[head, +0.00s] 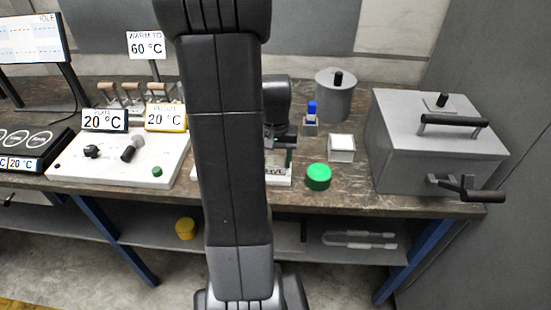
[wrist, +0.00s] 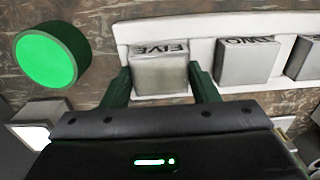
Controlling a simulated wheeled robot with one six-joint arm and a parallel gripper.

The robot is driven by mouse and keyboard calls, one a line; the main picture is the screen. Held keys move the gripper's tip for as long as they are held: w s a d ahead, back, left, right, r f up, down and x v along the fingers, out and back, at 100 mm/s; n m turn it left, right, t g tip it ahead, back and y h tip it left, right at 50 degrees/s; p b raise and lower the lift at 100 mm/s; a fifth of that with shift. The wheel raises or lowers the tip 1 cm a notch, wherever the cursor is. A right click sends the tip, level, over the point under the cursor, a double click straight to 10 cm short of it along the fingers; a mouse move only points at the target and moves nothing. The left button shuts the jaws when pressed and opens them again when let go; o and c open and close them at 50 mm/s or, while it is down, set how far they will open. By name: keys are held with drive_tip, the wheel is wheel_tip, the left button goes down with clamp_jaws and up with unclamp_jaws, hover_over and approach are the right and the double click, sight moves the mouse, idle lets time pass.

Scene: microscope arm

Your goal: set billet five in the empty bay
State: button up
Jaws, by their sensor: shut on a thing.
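In the wrist view, my gripper (wrist: 161,78) has a dark green finger on either side of a grey metal block, billet five (wrist: 160,76), and is shut on it. The upside-down word FIVE shows at the block's far edge. The block sits at a white rack (wrist: 123,33); I cannot tell whether it is fully seated in a bay. A second grey block (wrist: 247,62), marked TWO, stands to its right, and part of another block (wrist: 305,57) shows at the right edge. In the head view my arm hides most of the rack (head: 281,181) and the gripper.
A green round-topped object (head: 318,177) stands close to the rack's right. Beyond it are a white-topped box (head: 341,148), a blue-topped piece (head: 311,112), a grey cylinder (head: 335,98) and a large grey handled box (head: 425,145). A white control panel (head: 120,165) stands left.

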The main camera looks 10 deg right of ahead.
sight(275, 162)
drive_tip(key=shift+f, duration=0.15)
drive_tip(key=shift+f, duration=0.15)
drive_tip(key=o, duration=1.4)
drive_tip(key=shift+o, duration=0.2)
wheel_tip(275, 162, up, 12)
drive_tip(key=shift+r, duration=0.2)
